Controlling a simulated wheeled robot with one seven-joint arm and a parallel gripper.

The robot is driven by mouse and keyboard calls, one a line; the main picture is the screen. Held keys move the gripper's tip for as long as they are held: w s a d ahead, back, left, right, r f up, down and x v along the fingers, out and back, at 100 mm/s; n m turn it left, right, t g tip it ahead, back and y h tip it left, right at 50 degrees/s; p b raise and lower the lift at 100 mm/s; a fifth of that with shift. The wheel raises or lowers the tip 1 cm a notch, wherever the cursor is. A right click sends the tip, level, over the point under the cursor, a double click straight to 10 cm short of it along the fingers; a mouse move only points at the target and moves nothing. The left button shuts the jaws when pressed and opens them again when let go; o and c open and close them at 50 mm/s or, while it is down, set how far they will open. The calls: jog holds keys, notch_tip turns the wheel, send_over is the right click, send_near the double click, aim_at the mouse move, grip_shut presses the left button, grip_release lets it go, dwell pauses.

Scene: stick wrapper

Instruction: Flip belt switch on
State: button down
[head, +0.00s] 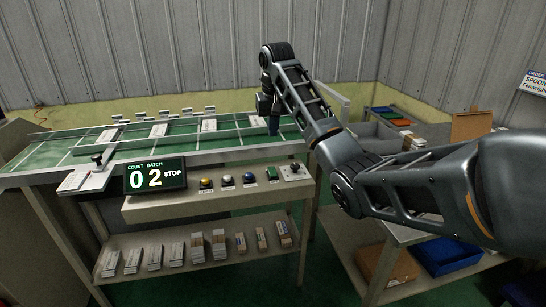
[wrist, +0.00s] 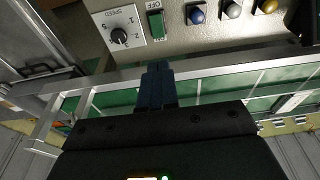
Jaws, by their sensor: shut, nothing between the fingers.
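The belt switch is a green rocker (head: 272,173) on the control panel's sloped face, between the buttons and the speed dial. It also shows at the top of the wrist view as a green rocker (wrist: 156,24) with an OFF label at one end. Its tilt is too small to tell. My gripper (head: 273,127) is shut and empty over the belt's near edge, behind and above the switch. In the wrist view my shut dark blue fingers (wrist: 158,70) point toward the switch, apart from it. The display (head: 155,175) reads 0, 2 and STOP.
A speed dial (wrist: 119,37) sits beside the switch. Blue (head: 227,180), white (head: 250,178) and yellow (head: 206,183) buttons lie on its other side. The green belt (head: 60,146) with a metal rail runs behind the panel. Packets stand on the lower shelf (head: 205,262).

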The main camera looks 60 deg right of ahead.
jog(key=shift+s, duration=0.15)
jog(key=b, duration=0.2)
send_near(271, 169)
jog(key=f, duration=0.4)
jog(key=w+d+f, duration=0.1)
jog(key=f, duration=0.1)
jog(key=shift+f, duration=0.35)
